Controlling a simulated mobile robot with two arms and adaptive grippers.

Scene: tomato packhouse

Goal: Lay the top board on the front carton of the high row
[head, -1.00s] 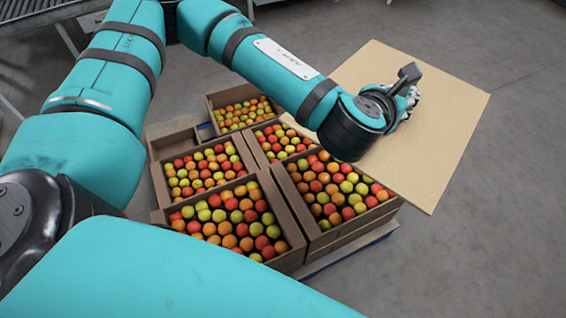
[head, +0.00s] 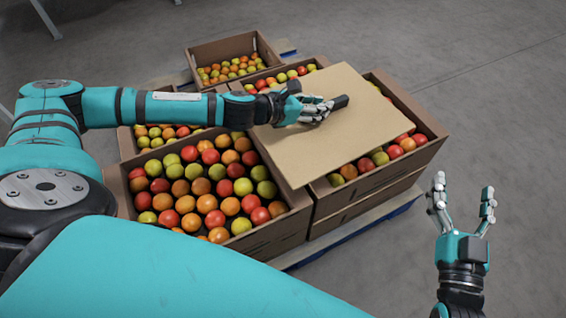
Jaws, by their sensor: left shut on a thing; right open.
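The tan top board (head: 345,140) is over the front carton of the high row (head: 385,178) in the head view. It lies askew to the carton, reaching past the carton's left wall. Tomatoes show uncovered along the right and front sides. I cannot tell whether the board touches the rim. My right gripper (head: 461,210) is open and empty, to the right of the carton and over the floor.
A lower carton full of tomatoes (head: 262,239) stands left of the high row. Another carton (head: 228,45) stands at the back. The pallet (head: 352,228) shows along the front. Grey floor is free to the right.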

